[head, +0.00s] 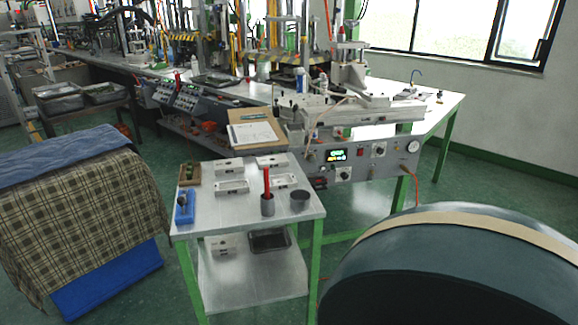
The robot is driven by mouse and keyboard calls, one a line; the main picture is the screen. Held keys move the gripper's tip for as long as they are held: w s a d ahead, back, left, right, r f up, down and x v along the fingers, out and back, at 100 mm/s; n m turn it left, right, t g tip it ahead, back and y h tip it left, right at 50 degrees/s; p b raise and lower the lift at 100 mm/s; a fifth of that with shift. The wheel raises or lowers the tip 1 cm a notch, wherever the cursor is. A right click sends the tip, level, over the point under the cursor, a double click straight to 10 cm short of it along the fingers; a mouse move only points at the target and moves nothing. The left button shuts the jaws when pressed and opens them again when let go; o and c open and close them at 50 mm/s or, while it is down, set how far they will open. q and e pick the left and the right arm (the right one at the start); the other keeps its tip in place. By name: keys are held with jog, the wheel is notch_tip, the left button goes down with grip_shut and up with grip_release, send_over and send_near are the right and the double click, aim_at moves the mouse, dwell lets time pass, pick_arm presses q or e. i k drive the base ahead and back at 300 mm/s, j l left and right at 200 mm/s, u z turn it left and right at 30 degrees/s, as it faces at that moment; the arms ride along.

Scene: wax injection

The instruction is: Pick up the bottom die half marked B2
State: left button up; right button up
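Several pale grey die halves lie on a small metal table (225,220) with green legs. One is at the back left (229,165), one in front of it (232,187), one at the back right (272,160), and one in front of that (284,181), partly hidden by a red-handled tool. More pale blocks (223,244) sit on the lower shelf. Their markings are too small to read, so I cannot tell which is B2. Neither of my grippers is in view.
The table also holds a wooden box (189,174), a blue holder (183,212), a dark cup (267,207) with the red tool, and a grey cup (300,201). A machine panel (365,160) stands behind. A plaid-covered seat (85,200) and dark rounded seat back (450,270) flank the table.

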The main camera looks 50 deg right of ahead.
aim_at(287, 181)
jog(key=l, duration=4.3)
